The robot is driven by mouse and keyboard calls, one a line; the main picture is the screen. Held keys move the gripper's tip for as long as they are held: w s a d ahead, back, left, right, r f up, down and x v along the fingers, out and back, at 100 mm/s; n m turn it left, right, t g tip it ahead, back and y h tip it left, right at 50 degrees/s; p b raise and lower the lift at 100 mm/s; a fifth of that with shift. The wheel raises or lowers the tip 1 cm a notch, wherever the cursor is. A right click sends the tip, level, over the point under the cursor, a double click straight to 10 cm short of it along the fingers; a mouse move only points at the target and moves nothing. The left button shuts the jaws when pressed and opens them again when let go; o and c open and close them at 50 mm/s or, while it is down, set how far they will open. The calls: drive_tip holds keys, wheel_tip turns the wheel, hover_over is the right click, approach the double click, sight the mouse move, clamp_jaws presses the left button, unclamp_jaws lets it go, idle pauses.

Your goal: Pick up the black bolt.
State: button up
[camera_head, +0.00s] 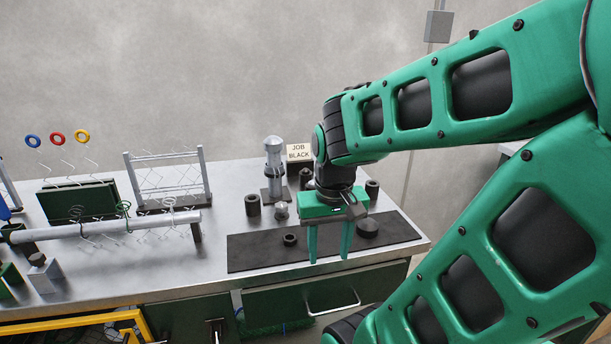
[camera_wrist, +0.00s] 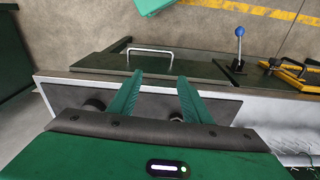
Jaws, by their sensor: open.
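My gripper (camera_head: 329,254) is open and empty, pointing down above the dark mat (camera_head: 258,255) at the bench's front right. Its two green fingers also show in the wrist view (camera_wrist: 157,82). A small black piece (camera_head: 290,239), perhaps the black bolt, stands on the mat left of the fingers. A wider dark round piece (camera_head: 368,228) sits on the mat to their right. Both show partly in the wrist view, as a small dark piece (camera_wrist: 176,116) and a rounder one (camera_wrist: 96,104), near the fingers. I cannot tell surely which piece is the bolt.
A black cylinder (camera_head: 253,205), a silver bolt-like piece (camera_head: 281,211) and a grey post (camera_head: 273,160) stand behind the mat. A sign (camera_head: 299,152) reads "JOB BLACK". Wire racks (camera_head: 168,180) and a long bar (camera_head: 105,226) fill the left. A drawer handle (camera_head: 333,303) juts out in front.

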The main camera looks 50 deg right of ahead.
sight(306, 169)
drive_tip(key=w+d+t+h, duration=0.1)
drive_tip(key=w+d+h, duration=0.1)
drive_tip(key=w+d, duration=0.2)
drive_tip(key=w+d+f+m+t+h, duration=0.1)
drive_tip(key=w+d, duration=0.4)
drive_tip(key=w, duration=0.1)
drive_tip(key=w+d+m+t+h, duration=0.1)
drive_tip(key=w+d+t+h, duration=0.1)
drive_tip(key=w+d, duration=0.3)
drive_tip(key=shift+w+f+h, duration=0.15)
drive_tip(key=shift+w+h, duration=0.15)
drive_tip(key=shift+w, duration=0.3)
drive_tip(key=w+d+t+h, duration=0.1)
drive_tip(key=w+d, duration=0.3)
drive_tip(key=w, duration=0.2)
drive_tip(key=w+d+f+t+h, duration=0.1)
drive_tip(key=w+d+t, duration=0.1)
drive_tip(key=w+d, duration=0.3)
drive_tip(key=w+d+t+h, duration=0.1)
drive_tip(key=w+d, duration=0.3)
drive_tip(key=w, duration=0.2)
drive_tip(key=shift+w+d+f+t, duration=0.3)
drive_tip(key=shift+w, duration=0.05)
clamp_jaws()
